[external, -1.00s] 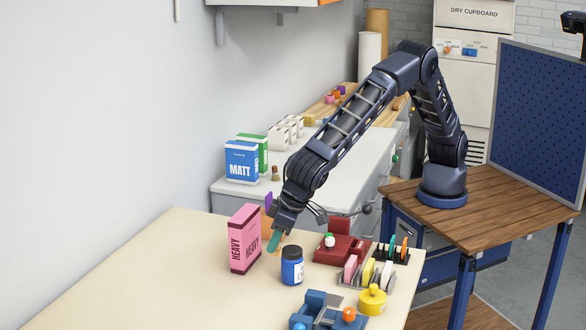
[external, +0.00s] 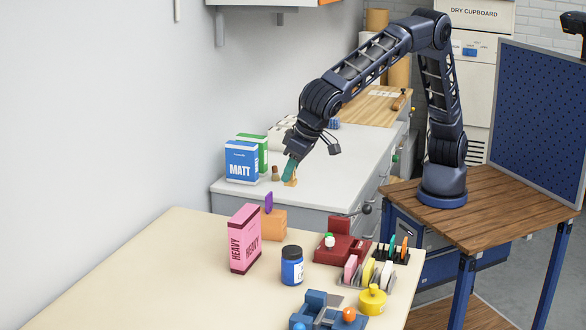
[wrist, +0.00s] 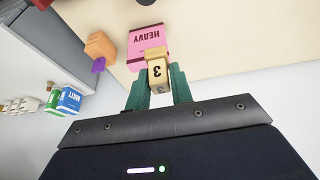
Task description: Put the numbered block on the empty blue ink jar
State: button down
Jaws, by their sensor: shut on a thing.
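The numbered block (wrist: 157,73) is a pale wooden piece with a black 3 on it. My gripper (wrist: 156,90) is shut on it, with a green finger on each side. In the external view my gripper (external: 291,172) is raised, and the block (external: 291,182) shows small at its tips. The blue ink jar (external: 292,267) has a dark lid and a white label. It stands upright on the cream table, below my gripper in the picture and apart from it. I cannot see inside the jar, and it does not show in the wrist view.
A pink HEAVY box (external: 245,240) and an orange block with a purple piece (external: 273,223) stand near the jar. Right of it are a red device (external: 342,246), a card rack (external: 366,275), a yellow bottle (external: 372,300) and a blue device (external: 318,309). The table's left front is clear.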

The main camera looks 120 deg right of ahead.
jog(key=shift+s+d+r, duration=0.25)
jog(key=shift+s+d+f, duration=0.1)
jog(key=shift+s+f, duration=0.05)
jog(key=shift+f, duration=0.05)
send_near(286, 248)
jog(key=x, duration=0.5)
jog(key=shift+d, duration=0.15)
jog(key=shift+f, duration=0.15)
jog(key=c, duration=1.2)
grip_release()
jog(key=shift+c, duration=0.2)
